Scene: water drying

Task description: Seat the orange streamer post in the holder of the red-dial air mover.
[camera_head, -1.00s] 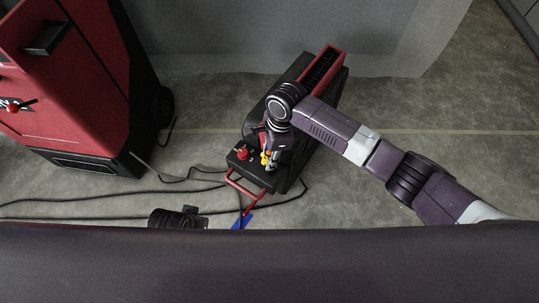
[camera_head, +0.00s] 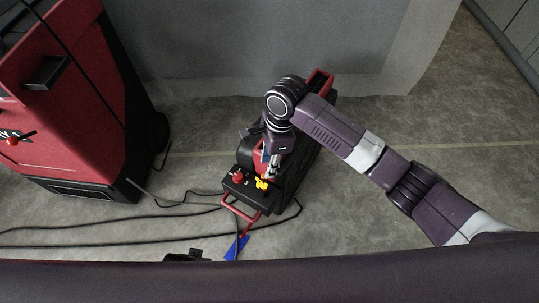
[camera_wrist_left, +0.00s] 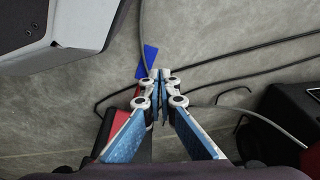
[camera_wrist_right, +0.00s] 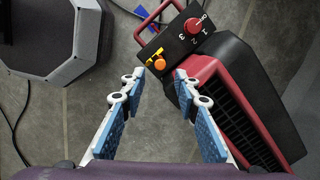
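The air mover (camera_head: 290,185) is a red and black box on the floor; the right wrist view shows its red dial (camera_wrist_right: 193,26) on a black panel. Beside the dial is a yellow holder (camera_wrist_right: 154,56). The orange post (camera_wrist_right: 160,64) shows end-on as a round orange top at the holder; how deep it sits cannot be told. My right gripper (camera_wrist_right: 159,76) is open, its fingertips apart on either side just short of the orange top, with nothing visible between them. My left gripper (camera_wrist_left: 160,73) has its fingertips together and is empty, above the floor.
A large red and black machine (camera_head: 75,110) stands at the left. Black cables (camera_head: 110,205) run across the floor. A blue piece (camera_head: 236,247) lies near the mover's red handle (camera_head: 240,212). Clear floor lies to the right.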

